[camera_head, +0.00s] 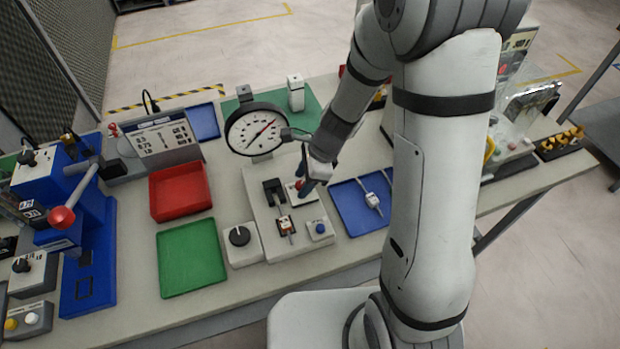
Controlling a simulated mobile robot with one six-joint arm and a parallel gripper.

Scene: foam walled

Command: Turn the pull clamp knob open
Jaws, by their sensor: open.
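A black round knob (239,236) sits on a small pale box (243,254) at the front of the bench. It has a light pointer mark; I take it for the pull clamp knob, but its label cannot be read. A pale fixture plate (262,215) stands right of it. The plate carries a dark clamp block (274,190), a small red-brown and metal part (286,228) and a blue button (320,228). My gripper (306,186) is open above the back right of this plate, apart from the knob. My wrist partly hides the area under it.
A round dial gauge (257,132) stands close behind my gripper. A green tray (191,257) and a red tray (180,191) lie left. A blue tray (361,208) with a metal part lies right. A blue press with a red ball handle (62,218) stands far left.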

